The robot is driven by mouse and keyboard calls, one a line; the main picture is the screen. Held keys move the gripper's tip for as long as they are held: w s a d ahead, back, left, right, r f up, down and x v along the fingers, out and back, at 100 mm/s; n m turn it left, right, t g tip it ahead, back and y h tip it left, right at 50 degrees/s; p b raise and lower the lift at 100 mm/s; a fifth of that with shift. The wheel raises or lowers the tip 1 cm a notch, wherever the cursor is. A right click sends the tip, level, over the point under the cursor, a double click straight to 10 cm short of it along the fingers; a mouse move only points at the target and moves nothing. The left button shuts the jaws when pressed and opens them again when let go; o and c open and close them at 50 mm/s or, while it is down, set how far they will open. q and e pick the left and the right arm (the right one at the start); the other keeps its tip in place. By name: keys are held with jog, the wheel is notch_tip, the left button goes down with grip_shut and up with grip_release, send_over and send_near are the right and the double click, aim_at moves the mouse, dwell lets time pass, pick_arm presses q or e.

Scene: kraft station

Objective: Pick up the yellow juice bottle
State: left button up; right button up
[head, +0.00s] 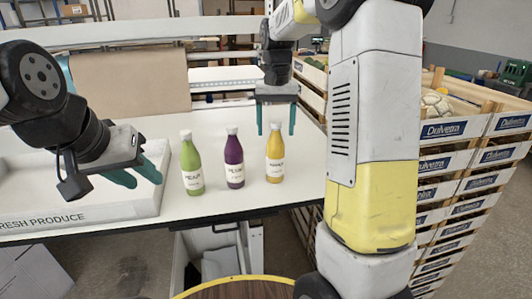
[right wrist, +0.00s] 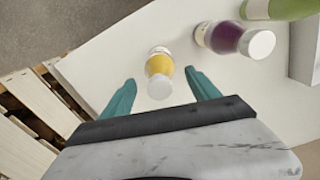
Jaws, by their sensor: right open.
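The yellow juice bottle (head: 275,158) stands upright on the white table, rightmost of three bottles, with a white cap and a pale label. In the right wrist view the yellow bottle (right wrist: 160,68) is seen from above, ahead of and between the fingertips. My right gripper (head: 276,131) is open with teal fingers pointing down, near the bottle's top; it also shows in the right wrist view (right wrist: 158,87). Nothing is held in it. My left gripper (head: 140,176) is at the left over the white tray; its fingers are close together in the picture, and their gap is unclear.
A purple bottle (head: 234,162) stands left of the yellow one, and a green bottle (head: 191,168) further left. The white tray (head: 80,213) marked "FRESH PRODUCE" is at the left. Stacked wooden crates (head: 444,131) stand beside the table's right edge. The table behind the bottles is clear.

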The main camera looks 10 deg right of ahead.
aim_at(275, 152)
jog(key=shift+f, duration=1.3)
grip_shut()
